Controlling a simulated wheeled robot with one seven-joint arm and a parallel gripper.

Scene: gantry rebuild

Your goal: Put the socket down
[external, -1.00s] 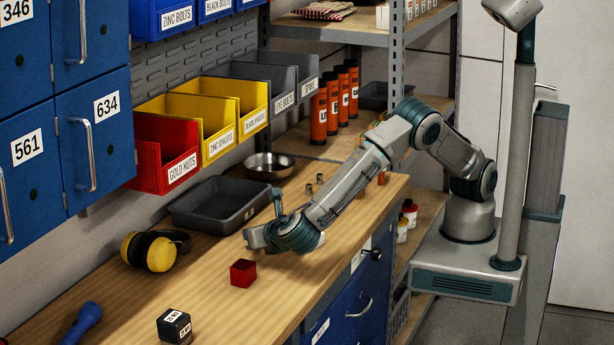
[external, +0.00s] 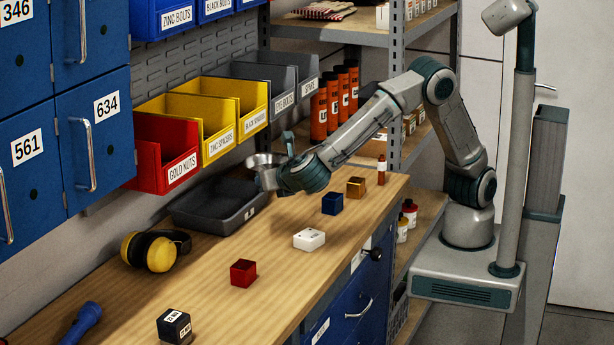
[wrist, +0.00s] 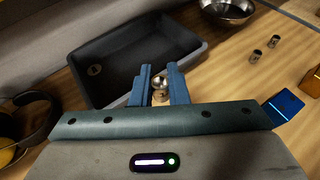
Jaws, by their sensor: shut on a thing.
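My gripper (wrist: 159,84) is shut on a small shiny metal socket (wrist: 160,87), which shows between the two blue fingers in the wrist view. In the external view my gripper (external: 268,178) is raised above the bench, near the right end of the dark grey tray (external: 188,218). The socket is hidden there. In the wrist view the tray (wrist: 95,72) lies just beyond the fingertips, and the fingers overlap its near rim. The tray looks empty apart from a small round mark on its floor. Two other small metal sockets (wrist: 257,55) (wrist: 274,41) stand on the bench to the right.
A metal bowl (external: 262,160) stands behind my gripper. Yellow ear defenders (external: 155,250) lie left of the tray. Wall bins (external: 172,150) hang above it.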

